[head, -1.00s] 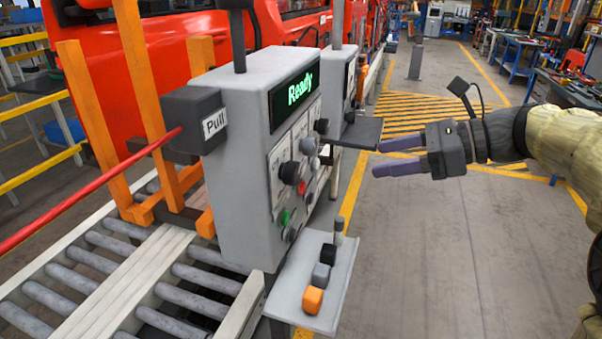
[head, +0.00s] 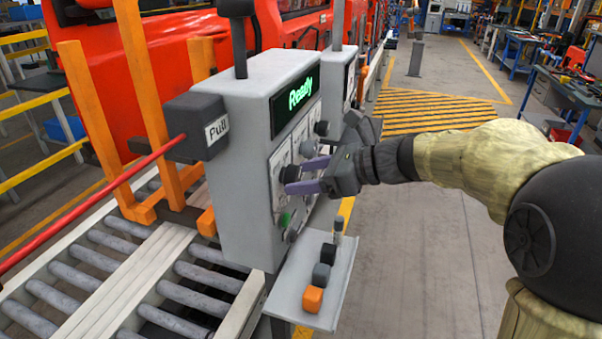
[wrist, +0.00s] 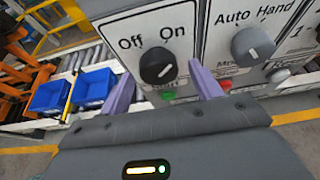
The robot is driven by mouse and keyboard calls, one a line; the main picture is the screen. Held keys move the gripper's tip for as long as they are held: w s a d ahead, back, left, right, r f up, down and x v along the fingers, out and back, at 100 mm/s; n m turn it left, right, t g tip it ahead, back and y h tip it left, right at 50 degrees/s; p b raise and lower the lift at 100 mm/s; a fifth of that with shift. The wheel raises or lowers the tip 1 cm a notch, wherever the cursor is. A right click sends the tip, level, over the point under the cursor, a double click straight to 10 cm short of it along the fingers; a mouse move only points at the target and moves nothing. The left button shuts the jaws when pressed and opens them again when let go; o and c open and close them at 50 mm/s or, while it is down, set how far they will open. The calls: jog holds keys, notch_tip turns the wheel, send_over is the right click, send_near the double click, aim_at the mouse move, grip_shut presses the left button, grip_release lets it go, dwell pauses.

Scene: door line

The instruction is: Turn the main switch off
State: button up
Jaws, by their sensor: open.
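The main switch is a round black knob (wrist: 157,65) under the labels Off and On on the grey control box (head: 245,205). In the head view the dark knob (head: 290,174) shows at the fingertips. My gripper (head: 296,176) is open, with its two purple fingers reaching to the panel face. In the wrist view my gripper (wrist: 160,72) has one finger to each side of the knob. Whether the fingers touch it is unclear.
A grey Auto/Hand knob (wrist: 253,45) sits right of the main switch. A green button (wrist: 167,96) is below it. A shelf (head: 318,308) with small controls juts out below the box. A red pull cord (head: 90,207) runs left. The floor at right is open.

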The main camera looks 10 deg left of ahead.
jog(key=shift+a+f, duration=0.25)
jog(key=shift+a, duration=0.35)
jog(key=c, duration=1)
jog(key=shift+o, duration=0.2)
